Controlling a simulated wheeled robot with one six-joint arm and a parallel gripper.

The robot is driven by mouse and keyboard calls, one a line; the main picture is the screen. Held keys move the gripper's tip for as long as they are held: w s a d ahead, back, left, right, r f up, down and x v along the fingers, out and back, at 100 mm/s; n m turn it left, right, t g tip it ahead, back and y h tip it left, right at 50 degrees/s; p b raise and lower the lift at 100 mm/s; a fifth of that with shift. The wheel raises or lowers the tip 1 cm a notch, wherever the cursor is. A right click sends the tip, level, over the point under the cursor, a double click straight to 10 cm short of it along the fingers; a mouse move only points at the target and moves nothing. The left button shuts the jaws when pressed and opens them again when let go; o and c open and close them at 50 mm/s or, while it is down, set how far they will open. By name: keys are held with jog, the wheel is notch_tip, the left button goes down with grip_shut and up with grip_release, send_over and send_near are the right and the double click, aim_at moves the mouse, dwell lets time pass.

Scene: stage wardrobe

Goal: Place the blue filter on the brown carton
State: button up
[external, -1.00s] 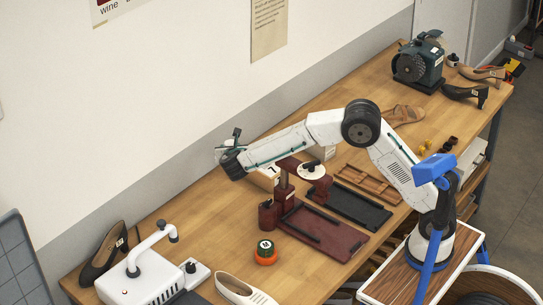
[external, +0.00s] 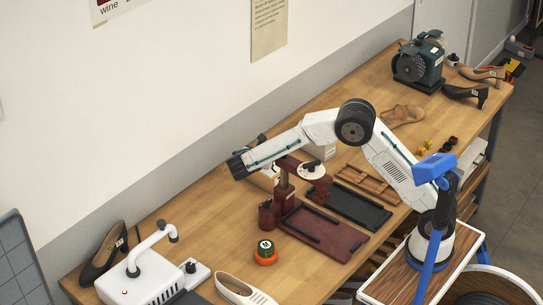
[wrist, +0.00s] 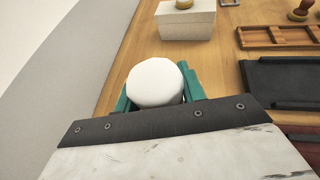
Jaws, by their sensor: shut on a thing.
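My gripper (wrist: 158,99) has teal fingers, shut around a white, round-topped thing (wrist: 154,78) in the wrist view. Only its pale top and upper side show; I see no blue on it, so I cannot tell whether it is the blue filter. In the external view the gripper and its load are hidden behind my arm's end. I cannot tell how far above the carton the held thing is. No blue filter shows elsewhere on the bench.
The dark red press (external: 284,190) stands close to my arm's end. A pale box (wrist: 186,24) stands behind. The wall runs along the bench's left side.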

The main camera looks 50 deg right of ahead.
jog(key=shift+f, duration=1.45)
jog(key=o, duration=1)
jog(key=shift+f, duration=0.1)
jog(key=shift+a+r, duration=0.15)
jog(key=shift+r, duration=0.05)
jog(key=v, duration=1.1)
jog(key=shift+a, duration=0.4)
jog(key=shift+s+r, duration=0.1)
jog(key=shift+r, duration=0.05)
